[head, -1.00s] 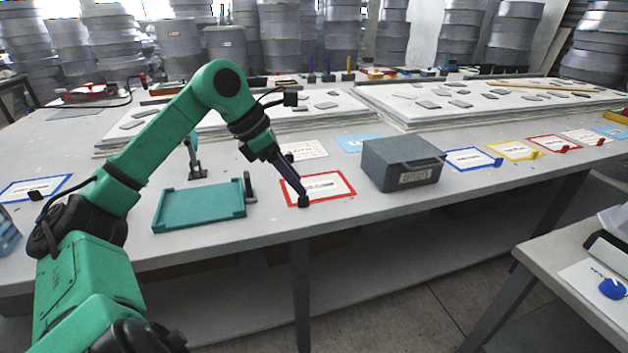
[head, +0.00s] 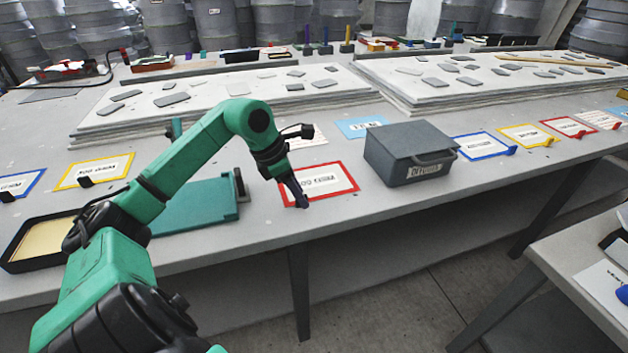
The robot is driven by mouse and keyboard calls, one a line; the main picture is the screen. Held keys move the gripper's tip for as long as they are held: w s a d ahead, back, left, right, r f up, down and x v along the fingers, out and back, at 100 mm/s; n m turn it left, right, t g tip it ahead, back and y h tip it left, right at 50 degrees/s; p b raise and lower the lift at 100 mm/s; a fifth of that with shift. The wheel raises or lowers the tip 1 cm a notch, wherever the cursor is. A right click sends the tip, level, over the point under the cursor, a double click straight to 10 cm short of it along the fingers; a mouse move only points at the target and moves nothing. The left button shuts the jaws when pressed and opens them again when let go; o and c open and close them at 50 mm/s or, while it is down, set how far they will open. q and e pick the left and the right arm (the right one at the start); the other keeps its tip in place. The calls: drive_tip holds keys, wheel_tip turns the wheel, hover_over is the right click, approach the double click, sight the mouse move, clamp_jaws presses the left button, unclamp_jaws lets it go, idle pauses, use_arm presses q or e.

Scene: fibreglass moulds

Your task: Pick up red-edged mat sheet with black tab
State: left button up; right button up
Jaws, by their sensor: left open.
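The red-edged mat sheet (head: 335,180) lies flat near the front edge of the grey table in the head view, with a white label in its middle. My left gripper (head: 301,202) points down at the sheet's front-left edge, its dark fingers open. The sheet's black tab is hard to make out there, against and behind the dark fingers. I cannot tell whether the tab lies between them. My right gripper is not in view.
A grey lidded box (head: 410,155) stands close right of the sheet, and a teal tray (head: 190,210) lies to its left. More coloured-edged sheets lie along the table, including another red-edged one (head: 570,127) with a red tab. White stacked boards (head: 230,95) fill the back.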

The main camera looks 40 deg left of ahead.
use_arm(q)
drive_tip(key=shift+x, duration=0.85)
drive_tip(key=shift+w+a, duration=0.1)
clamp_jaws()
